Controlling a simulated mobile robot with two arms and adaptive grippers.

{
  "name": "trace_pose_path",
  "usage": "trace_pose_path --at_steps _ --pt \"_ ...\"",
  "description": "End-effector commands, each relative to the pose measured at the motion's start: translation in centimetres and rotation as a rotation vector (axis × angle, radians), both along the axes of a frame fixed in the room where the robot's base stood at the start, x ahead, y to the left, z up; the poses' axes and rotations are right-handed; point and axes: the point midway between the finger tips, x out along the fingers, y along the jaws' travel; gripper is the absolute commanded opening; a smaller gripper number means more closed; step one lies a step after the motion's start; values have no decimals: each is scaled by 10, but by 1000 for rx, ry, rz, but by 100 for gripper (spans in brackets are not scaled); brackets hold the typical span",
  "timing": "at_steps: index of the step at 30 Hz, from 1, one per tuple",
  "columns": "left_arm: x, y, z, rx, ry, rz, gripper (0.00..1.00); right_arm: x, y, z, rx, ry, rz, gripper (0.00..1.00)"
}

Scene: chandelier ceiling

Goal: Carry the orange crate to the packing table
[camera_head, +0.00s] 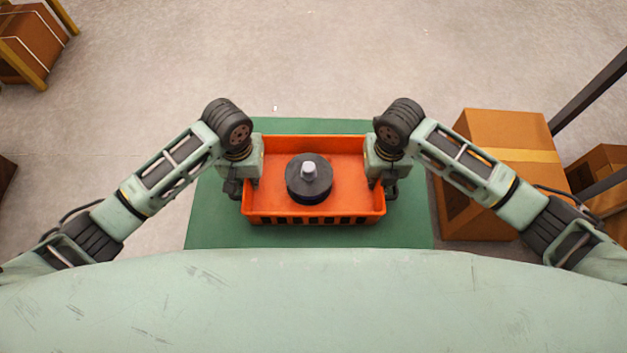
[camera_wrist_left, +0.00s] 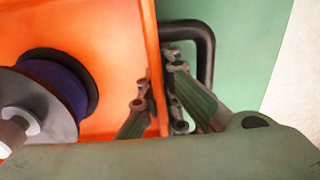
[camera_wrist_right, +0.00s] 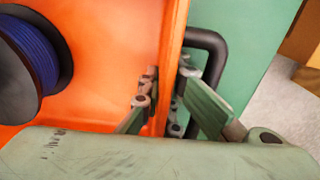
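The orange crate (camera_head: 315,215) is upright over a green surface (camera_head: 290,126), straight in front of me. I cannot tell whether it rests on that surface or is slightly raised. My left gripper (camera_wrist_left: 160,95) is at its left end wall and my right gripper (camera_wrist_right: 165,95) is at its right end wall. Each has one finger inside and one outside, closed on the wall beside a black bar handle (camera_wrist_left: 208,50); the right handle (camera_wrist_right: 218,50) shows too. A dark spool (camera_head: 308,180) with blue winding stands in the crate. I cannot identify the packing table.
A brown cardboard box (camera_head: 500,130) with tape stands close to the green surface's right side. More boxes (camera_head: 600,165) and a dark post (camera_head: 590,90) are further right. A box in a yellow frame (camera_head: 35,45) is at the far left. Floor (camera_head: 300,60) beyond the crate is clear.

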Motion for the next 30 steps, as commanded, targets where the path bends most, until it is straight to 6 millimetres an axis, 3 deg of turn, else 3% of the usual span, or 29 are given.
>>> trace_pose_path --at_steps 19,30 --pt "1 -1 3 -2 -2 0 0 1 0 4 1 -3 0 0" --pt "1 -1 30 -2 -2 0 0 1 0 30 2 -2 0 0"
